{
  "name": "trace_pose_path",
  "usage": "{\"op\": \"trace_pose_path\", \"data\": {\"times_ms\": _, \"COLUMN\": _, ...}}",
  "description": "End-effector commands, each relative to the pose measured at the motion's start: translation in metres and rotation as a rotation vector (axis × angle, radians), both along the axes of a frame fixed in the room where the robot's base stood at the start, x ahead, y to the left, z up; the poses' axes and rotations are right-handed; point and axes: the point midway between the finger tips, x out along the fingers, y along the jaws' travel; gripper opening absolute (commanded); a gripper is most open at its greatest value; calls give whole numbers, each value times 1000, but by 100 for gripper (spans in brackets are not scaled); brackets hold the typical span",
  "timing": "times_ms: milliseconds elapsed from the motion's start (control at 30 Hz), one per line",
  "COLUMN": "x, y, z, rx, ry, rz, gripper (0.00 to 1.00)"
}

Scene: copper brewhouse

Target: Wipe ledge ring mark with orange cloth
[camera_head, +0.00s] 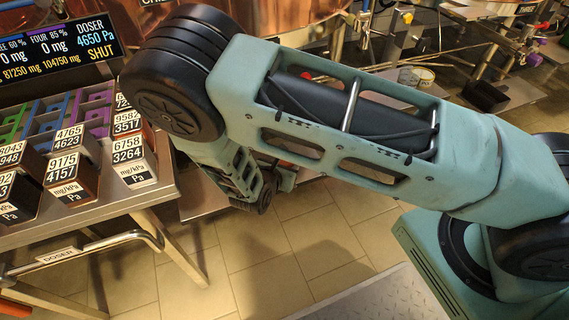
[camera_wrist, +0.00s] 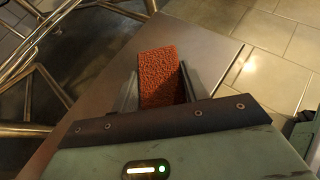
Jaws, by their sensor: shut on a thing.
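The orange cloth (camera_wrist: 160,77), with a coarse looped texture, is between the two fingers of my gripper (camera_wrist: 158,90) in the wrist view. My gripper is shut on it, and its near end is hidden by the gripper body. The cloth is over a flat metal ledge (camera_wrist: 205,48); I cannot tell whether it touches the surface. No ring mark shows on the visible part of the ledge. In the head view my arm hides the gripper and the cloth, and only part of the ledge (camera_head: 197,203) shows.
A doser bench (camera_head: 110,205) with labelled blocks (camera_head: 133,160) and a display (camera_head: 60,60) stands at the left. Metal pipes (camera_wrist: 30,60) run beside the ledge in the wrist view. The tiled floor (camera_head: 270,275) is clear.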

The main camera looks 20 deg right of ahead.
Motion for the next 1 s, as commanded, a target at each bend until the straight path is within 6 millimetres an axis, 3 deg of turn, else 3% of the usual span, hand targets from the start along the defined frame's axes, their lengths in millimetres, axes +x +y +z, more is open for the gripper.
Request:
{"op": "trace_pose_path", "data": {"times_ms": 433, "x": 30, "y": 0, "z": -3, "rx": 0, "ry": 1, "rz": 1, "gripper": 18}}
{"op": "trace_pose_path", "data": {"times_ms": 1000, "x": -5, "y": 0, "z": -1, "rx": 0, "ry": 2, "rz": 1, "gripper": 18}}
